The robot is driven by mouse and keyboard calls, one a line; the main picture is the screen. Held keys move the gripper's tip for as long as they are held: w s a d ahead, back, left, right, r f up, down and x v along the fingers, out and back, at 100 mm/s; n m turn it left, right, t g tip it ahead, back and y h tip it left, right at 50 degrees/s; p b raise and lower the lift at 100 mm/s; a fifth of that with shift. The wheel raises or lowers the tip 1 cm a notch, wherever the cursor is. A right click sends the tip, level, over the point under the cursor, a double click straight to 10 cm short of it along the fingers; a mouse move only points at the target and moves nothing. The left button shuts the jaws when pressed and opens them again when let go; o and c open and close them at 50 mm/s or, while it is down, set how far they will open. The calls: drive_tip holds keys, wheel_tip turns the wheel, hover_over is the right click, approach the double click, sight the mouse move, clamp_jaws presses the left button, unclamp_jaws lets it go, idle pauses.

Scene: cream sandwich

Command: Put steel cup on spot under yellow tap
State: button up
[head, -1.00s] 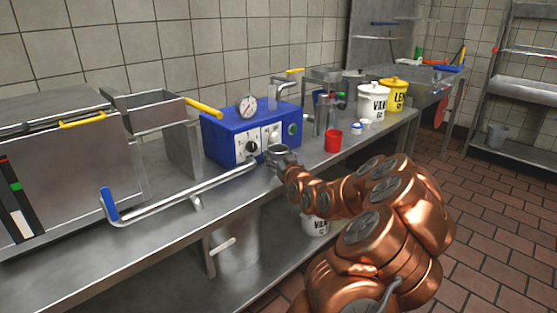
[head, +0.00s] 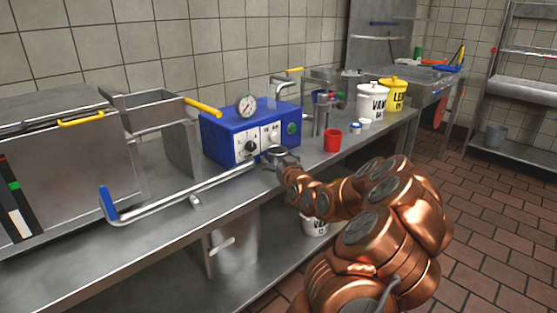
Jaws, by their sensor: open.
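A tap with a yellow handle (head: 293,70) stands behind the right end of the blue machine (head: 225,133) in the head view. The spot under it is hidden or too small to make out. A grey metal cylinder (head: 320,119) stands upright on the steel counter to the right of the machine; I cannot tell surely whether it is the steel cup. My gripper (head: 274,153) is open, low over the counter just in front of the machine's right part. Its fingers are small and dark, and I cannot make out anything held between them.
A red cup (head: 332,140) stands on the counter (head: 150,222) to the gripper's right. White (head: 371,102) and yellow (head: 394,95) lidded canisters are farther right. A long steel pipe (head: 180,198) with a blue handle crosses the counter front to the left.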

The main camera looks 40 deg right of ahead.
drive_tip(key=shift+s+r, duration=0.1)
drive_tip(key=shift+r, duration=0.1)
drive_tip(key=b+v, duration=0.5)
drive_tip(key=v, duration=0.6)
drive_tip(key=shift+s+f, duration=0.15)
drive_tip(key=shift+s, duration=0.2)
drive_tip(key=shift+a, duration=0.15)
idle(0.5)
